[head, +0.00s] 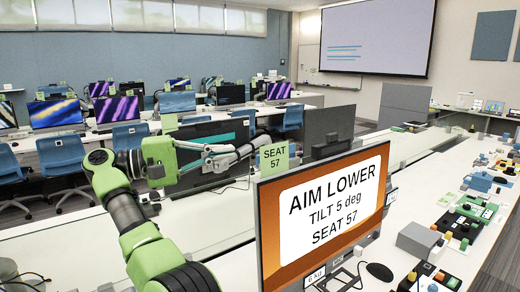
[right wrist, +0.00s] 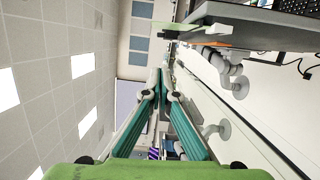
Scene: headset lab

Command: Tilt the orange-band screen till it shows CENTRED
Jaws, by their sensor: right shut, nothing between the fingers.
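The orange-band screen (head: 379,212) stands in the front of the head view. Its white panel reads "AIM LOWER, TILT 5 deg, SEAT 57". A green "SEAT 57" tag (head: 274,159) stands at its top left corner. My right gripper (head: 263,142) is shut and empty, with its fingertips just above and left of this tag. I cannot tell whether they touch anything. In the right wrist view the fingers of my right gripper (right wrist: 164,76) meet at their tips, and a grey panel edge with a pale green tag (right wrist: 215,27) lies to the right. My left gripper is out of view.
A dark monitor (head: 328,131) stands behind the orange-band screen. A grey box (head: 418,240), a black mouse (head: 379,271) and several button panels (head: 470,222) are on the desk at right. Blue chairs (head: 62,160) and rows of monitors fill the left and back.

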